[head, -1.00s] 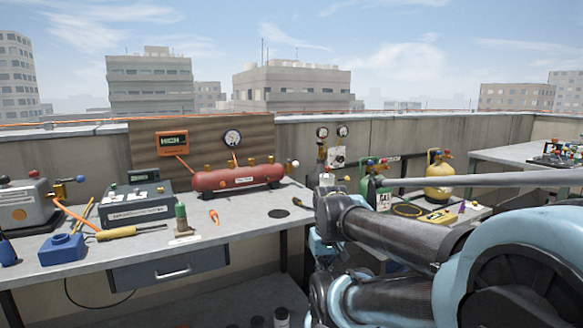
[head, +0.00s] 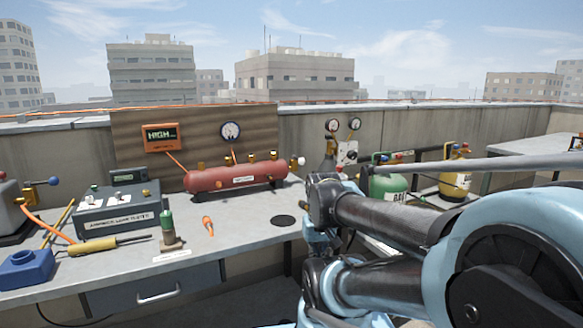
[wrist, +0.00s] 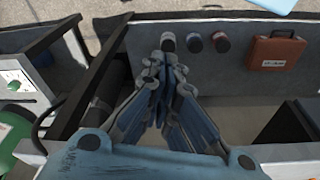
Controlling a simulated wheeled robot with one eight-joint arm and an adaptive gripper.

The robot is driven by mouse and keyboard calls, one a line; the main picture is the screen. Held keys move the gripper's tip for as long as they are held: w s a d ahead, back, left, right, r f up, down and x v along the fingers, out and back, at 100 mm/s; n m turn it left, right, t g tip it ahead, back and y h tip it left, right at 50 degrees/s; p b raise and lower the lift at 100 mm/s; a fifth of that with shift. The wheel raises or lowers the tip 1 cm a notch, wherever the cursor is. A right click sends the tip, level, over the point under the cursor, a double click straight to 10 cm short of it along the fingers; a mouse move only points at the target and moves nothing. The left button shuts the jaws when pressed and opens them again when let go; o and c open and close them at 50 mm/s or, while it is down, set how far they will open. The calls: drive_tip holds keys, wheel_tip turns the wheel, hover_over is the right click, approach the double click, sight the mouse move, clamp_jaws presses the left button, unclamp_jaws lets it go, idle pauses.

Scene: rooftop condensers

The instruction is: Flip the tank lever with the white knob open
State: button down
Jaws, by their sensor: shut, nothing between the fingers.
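The red tank (head: 228,178) lies along the back of the workbench, with several brass fittings on top. A white knob (head: 301,160) shows at its right end, beside a brass fitting; the lever's exact angle is too small to tell. My gripper (wrist: 166,68) shows in the wrist view, shut and empty, with its fingers together. It is over a grey shelf or bench area, and neither the tank nor the knob is in that view. In the head view my arm is to the right of the tank, and the gripper cannot be made out.
Green (head: 388,184) and yellow (head: 455,172) gas cylinders stand right of the bench.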

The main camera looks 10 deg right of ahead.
sight(299, 160)
drive_tip(key=w+d+r+n+h, duration=0.1)
drive_tip(key=w+r+n+h, duration=0.1)
drive_tip(key=w+r+n, duration=0.2)
drive_tip(key=w+d+r+n+h, duration=0.1)
drive_tip(key=w+r+n+h, duration=0.2)
drive_tip(key=w, duration=0.5)
drive_tip(key=w+d+r+n+h, duration=0.1)
drive_tip(key=w+r+n+h, duration=0.1)
drive_tip(key=w+r+n, duration=0.3)
drive_tip(key=shift+w+d+r+n+t+h, duration=0.2)
drive_tip(key=shift+w+n, duration=0.1)
drive_tip(key=shift+w, duration=0.2)
drive_tip(key=shift+w+d+r+n+t+h, duration=0.1)
drive_tip(key=shift+w+r+n+t, duration=0.15)
drive_tip(key=shift+w, duration=0.25)
drive_tip(key=w+a+r+n+t+h, duration=0.2)
drive_tip(key=w+a+r+n+h, duration=0.1)
drive_tip(key=w+a+n, duration=0.2)
drive_tip(key=w+a+r+n+t+h, duration=0.2)
drive_tip(key=w+a+n, duration=0.3)
drive_tip(key=w+a, duration=0.5)
drive_tip(key=shift+w+a+r+h, duration=0.35)
drive_tip(key=shift+w+h, duration=0.25)
drive_tip(key=shift+w, duration=0.6)
drive_tip(key=shift+d+n+t, duration=0.15)
drive_tip(key=shift+n+t, duration=0.1)
drive_tip(key=x, duration=1.4)
drive_tip(key=shift+a+r, duration=0.1)
drive_tip(key=shift+a, duration=0.1)
